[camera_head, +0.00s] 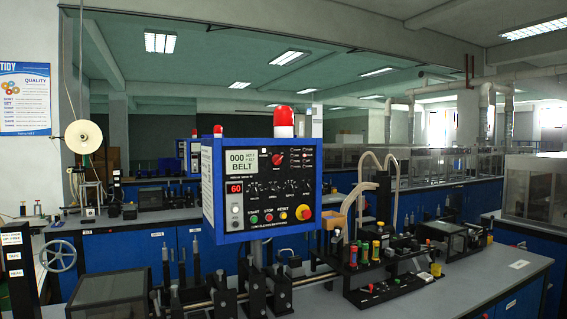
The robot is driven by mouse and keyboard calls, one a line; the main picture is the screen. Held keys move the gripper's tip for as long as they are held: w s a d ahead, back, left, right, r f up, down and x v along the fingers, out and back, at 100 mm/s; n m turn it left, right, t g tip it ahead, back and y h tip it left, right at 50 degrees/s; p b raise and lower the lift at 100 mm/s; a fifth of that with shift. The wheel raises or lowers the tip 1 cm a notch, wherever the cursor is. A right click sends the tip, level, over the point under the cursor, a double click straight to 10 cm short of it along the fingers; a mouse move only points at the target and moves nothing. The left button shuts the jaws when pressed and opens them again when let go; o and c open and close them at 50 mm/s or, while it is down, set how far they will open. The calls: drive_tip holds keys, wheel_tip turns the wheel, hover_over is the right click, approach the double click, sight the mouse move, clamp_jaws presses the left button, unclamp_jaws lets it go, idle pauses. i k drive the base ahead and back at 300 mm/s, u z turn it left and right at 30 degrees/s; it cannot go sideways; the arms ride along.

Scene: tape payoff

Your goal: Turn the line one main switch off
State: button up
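A blue-framed control panel (262,185) stands upright in the centre of the head view. Its screen (243,162) reads 000 and BELT, and a red display (234,188) shows 60. A red rotary knob (278,160) sits at the upper middle; I cannot tell whether it is the main switch or read its position. Small black dials and coloured buttons sit below, with a red mushroom button on yellow (303,212) at the lower right. No readable label says line one. My gripper is not in view.
A tape reel (83,137) and handwheel (58,256) are at left. The grey bench top (515,272) is mostly clear at far right.

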sight(276, 159)
drive_tip(key=u, duration=0.15)
drive_tip(key=i, duration=0.9)
drive_tip(key=z, duration=0.05)
